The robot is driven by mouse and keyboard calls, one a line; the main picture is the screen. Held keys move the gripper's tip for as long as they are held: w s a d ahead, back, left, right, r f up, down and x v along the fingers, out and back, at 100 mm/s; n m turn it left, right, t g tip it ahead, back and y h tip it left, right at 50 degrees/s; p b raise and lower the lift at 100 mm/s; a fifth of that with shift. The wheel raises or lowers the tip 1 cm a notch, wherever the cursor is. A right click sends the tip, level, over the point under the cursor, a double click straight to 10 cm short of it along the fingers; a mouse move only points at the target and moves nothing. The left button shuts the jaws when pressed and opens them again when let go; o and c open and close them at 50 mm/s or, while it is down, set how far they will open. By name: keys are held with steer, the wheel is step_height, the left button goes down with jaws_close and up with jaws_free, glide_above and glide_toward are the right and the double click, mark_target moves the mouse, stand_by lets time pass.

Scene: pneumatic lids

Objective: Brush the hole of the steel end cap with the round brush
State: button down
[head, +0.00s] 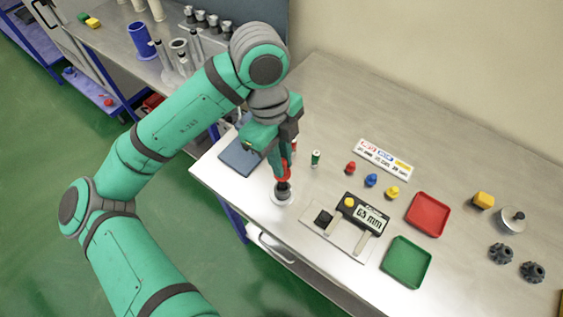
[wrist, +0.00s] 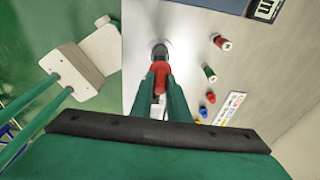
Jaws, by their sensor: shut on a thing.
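My gripper (head: 283,162) points down near the table's left front edge, shut on the red handle of the round brush (head: 283,175). The brush stands roughly upright with its dark head low. A pale round piece, which looks like the steel end cap (head: 280,202), lies on the table directly under the brush head. The head covers its middle, so I cannot tell how deep it sits in the hole. In the wrist view, the red brush (wrist: 160,69) shows between my fingers (wrist: 160,85), its dark tip over the grey cap.
A red tray (head: 443,213) and a green tray (head: 427,268) lie farther right. Small red, blue and yellow pieces (head: 371,180) lie behind. A grey-blue pad (head: 236,158) is at left.

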steer(key=shift+s+a+r, duration=0.1)
steer(key=shift+a+r, duration=0.05)
steer(key=shift+r, duration=0.15)
steer(key=shift+d+r, duration=0.2)
steer(key=shift+r, duration=0.55)
steer(key=shift+s+r, duration=0.1)
steer(key=shift+r, duration=0.8)
